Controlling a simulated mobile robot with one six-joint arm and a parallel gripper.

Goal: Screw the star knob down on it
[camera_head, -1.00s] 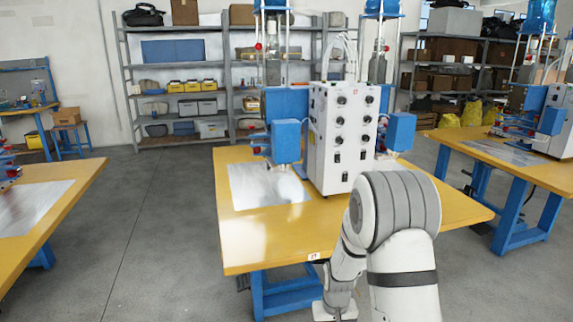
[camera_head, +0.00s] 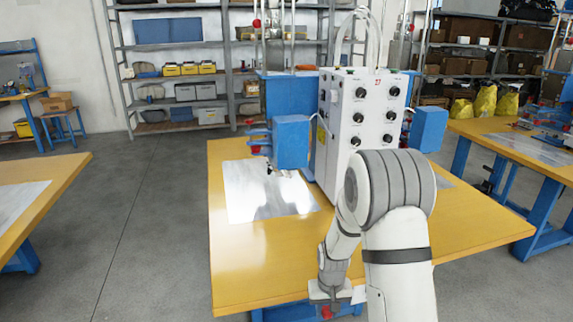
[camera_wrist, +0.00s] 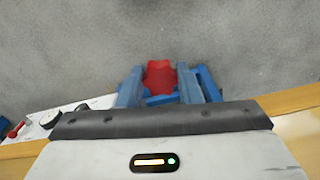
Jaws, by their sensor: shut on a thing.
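My gripper (camera_wrist: 160,90) has blue fingers shut on a red piece, which I take to be the star knob (camera_wrist: 159,75); its lobes are too blurred to make out. In the head view my gripper (camera_head: 328,298) points down near the front edge of the yellow table, with a bit of the red knob (camera_head: 326,312) below it. Bare grey floor lies behind the knob in the wrist view. I cannot tell which part the knob fits on. A welding machine with a white control box (camera_head: 357,125) and blue heads (camera_head: 291,142) stands on the table.
The yellow table (camera_head: 250,270) is clear at its front left. A shiny sheet (camera_head: 255,200) lies under the blue head. In the wrist view a white surface with a dark round part (camera_wrist: 50,118) and a red-tipped part (camera_wrist: 17,129) is at left. Another table (camera_head: 40,200) stands left.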

